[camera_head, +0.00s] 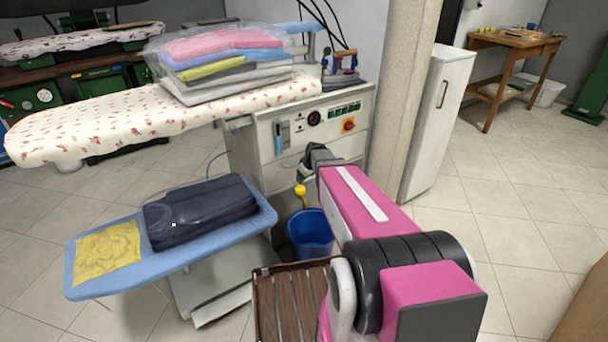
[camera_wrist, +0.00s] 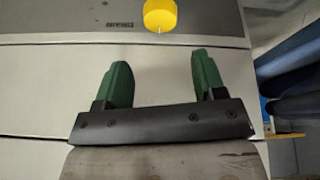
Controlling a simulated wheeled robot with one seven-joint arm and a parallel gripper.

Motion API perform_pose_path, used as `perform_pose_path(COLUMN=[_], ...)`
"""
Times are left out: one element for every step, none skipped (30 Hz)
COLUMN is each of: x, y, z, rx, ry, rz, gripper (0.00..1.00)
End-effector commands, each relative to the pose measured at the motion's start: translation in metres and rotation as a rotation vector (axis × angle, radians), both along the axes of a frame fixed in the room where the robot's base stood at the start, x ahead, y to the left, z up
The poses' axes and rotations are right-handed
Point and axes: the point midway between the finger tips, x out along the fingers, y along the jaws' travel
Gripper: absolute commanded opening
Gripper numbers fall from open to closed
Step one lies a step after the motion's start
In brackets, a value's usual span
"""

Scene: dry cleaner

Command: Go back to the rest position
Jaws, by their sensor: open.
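My gripper (camera_wrist: 163,75) shows in the wrist view with two green fingers spread apart and nothing between them. It faces a pale grey panel. A yellow object (camera_wrist: 160,14) lies just beyond the fingertips in that view, apart from them. In the head view my magenta arm reaches forward from the lower right. Its dark end is in front of the grey machine cabinet (camera_head: 262,150), and the fingers are hard to make out there. The yellow object (camera_head: 300,191) also shows below the arm's end, above a blue bucket (camera_head: 311,240).
A blue board (camera_head: 180,262) at lower left carries a dark folded bundle and a yellow cloth. A floral ironing board (camera_head: 90,125) behind bears plastic-wrapped folded clothes (camera_head: 225,60). A brown slatted thing (camera_head: 290,305) is beside my arm. A pillar (camera_head: 402,95) stands right of the cabinet; open floor lies further right.

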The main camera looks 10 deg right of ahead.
Motion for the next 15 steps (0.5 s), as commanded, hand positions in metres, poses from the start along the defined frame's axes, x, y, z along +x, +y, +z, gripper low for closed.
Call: perform_pose_path(x=[-0.004, -0.009, -0.018, -0.028, -0.040, -0.058, -0.074, -0.090, -0.112, -0.127, -0.143, -0.162, -0.175, -0.187, -0.201], y=[0.001, 0.002, 0.003, 0.005, 0.007, 0.009, 0.011, 0.013, 0.015, 0.016, 0.017, 0.018, 0.019, 0.019, 0.019], z=[0.001, 0.002, 0.004, 0.006, 0.009, 0.013, 0.017, 0.020, 0.025, 0.029, 0.032, 0.036, 0.040, 0.043, 0.046], rx=[0.001, 0.003, 0.005, 0.008, 0.012, 0.014, 0.018, 0.019, 0.018, 0.016, 0.013, 0.007, 0.003, -0.004, -0.011], ry=[0.005, 0.013, 0.027, 0.043, 0.062, 0.094, 0.121, 0.147, 0.185, 0.212, 0.239, 0.271, 0.292, 0.312, 0.335], rz=[-0.005, -0.013, -0.028, -0.046, -0.068, -0.106, -0.139, -0.175, -0.226, -0.265, -0.305, -0.355, -0.392, -0.427, -0.472], gripper=[0.64, 0.64, 0.64, 0.64, 0.64, 0.64, 0.64, 0.64, 0.64, 0.64, 0.64, 0.64, 0.64, 0.64, 0.64])
